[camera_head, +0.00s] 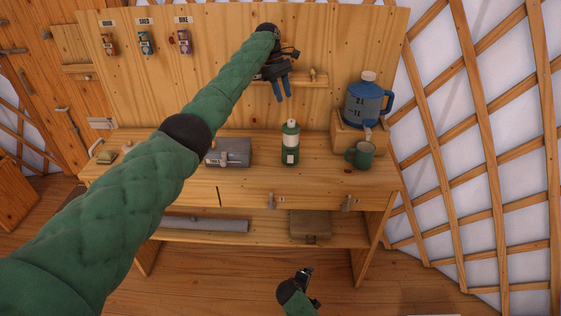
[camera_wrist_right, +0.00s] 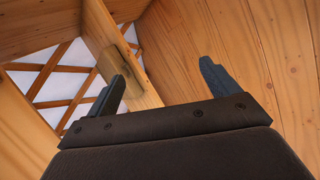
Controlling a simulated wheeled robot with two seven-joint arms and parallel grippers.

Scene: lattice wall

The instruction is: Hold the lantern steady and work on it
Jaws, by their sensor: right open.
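The lantern (camera_head: 290,143), a green body with a pale top and a small label, stands upright on the wooden workbench (camera_head: 255,183). My left gripper (camera_head: 282,92) hangs above and behind it in the head view, with its two blue fingers pointing down. The fingers are a little apart with nothing between them, clear of the lantern. My right gripper (camera_head: 307,278) is low in front of the bench, far below the lantern. In the right wrist view my right gripper (camera_wrist_right: 160,85) is open and empty, facing wooden boards; no lantern shows there.
A grey toolbox (camera_head: 232,152) stands left of the lantern. A small shelf (camera_head: 312,81) juts from the back panel. Below the bench is a lower shelf (camera_head: 268,232).

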